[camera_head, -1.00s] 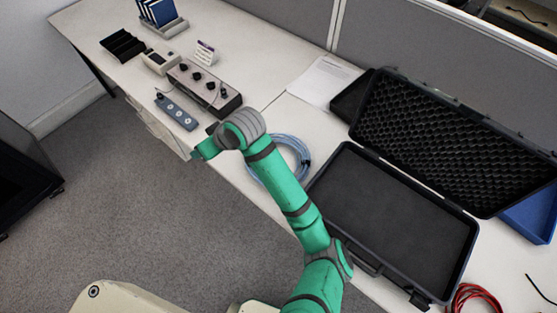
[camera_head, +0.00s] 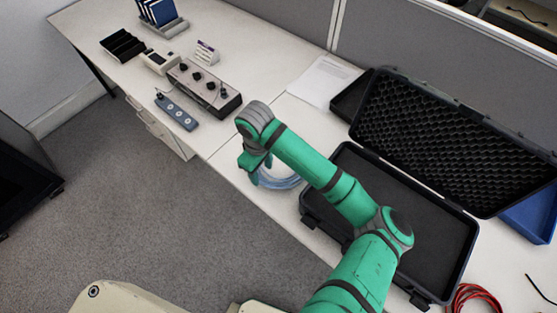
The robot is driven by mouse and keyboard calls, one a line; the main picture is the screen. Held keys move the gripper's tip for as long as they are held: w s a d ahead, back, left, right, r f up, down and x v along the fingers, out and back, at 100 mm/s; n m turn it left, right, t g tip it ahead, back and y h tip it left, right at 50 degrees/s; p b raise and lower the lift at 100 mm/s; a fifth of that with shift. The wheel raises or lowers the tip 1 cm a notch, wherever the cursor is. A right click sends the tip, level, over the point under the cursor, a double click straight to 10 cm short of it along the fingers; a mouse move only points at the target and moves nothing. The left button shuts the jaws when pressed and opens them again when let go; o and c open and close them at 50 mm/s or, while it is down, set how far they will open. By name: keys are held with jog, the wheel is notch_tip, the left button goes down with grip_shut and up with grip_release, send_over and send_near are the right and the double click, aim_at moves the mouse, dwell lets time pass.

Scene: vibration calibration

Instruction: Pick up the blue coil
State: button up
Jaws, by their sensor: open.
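The blue coil (camera_head: 281,183) is a ring of light blue cable lying on the white table, left of the open black case. My green arm reaches over it and hides its upper and right part. My gripper (camera_head: 254,172) points down at the coil's left side, close to the table's front edge. It is open, and I see no cable held in it. I cannot tell whether the fingertips touch the cable or how high they are above it.
The open black case (camera_head: 438,262) with a foam lid (camera_head: 435,130) stands to the right. A grey control box (camera_head: 205,88) and a power strip (camera_head: 177,113) are on the left. A paper sheet (camera_head: 322,82) lies behind.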

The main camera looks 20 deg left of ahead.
aim_at(263, 178)
jog(key=shift+w+f, duration=0.2)
jog(key=shift+f, duration=2.65)
jog(key=shift+c, duration=0.6)
grip_shut()
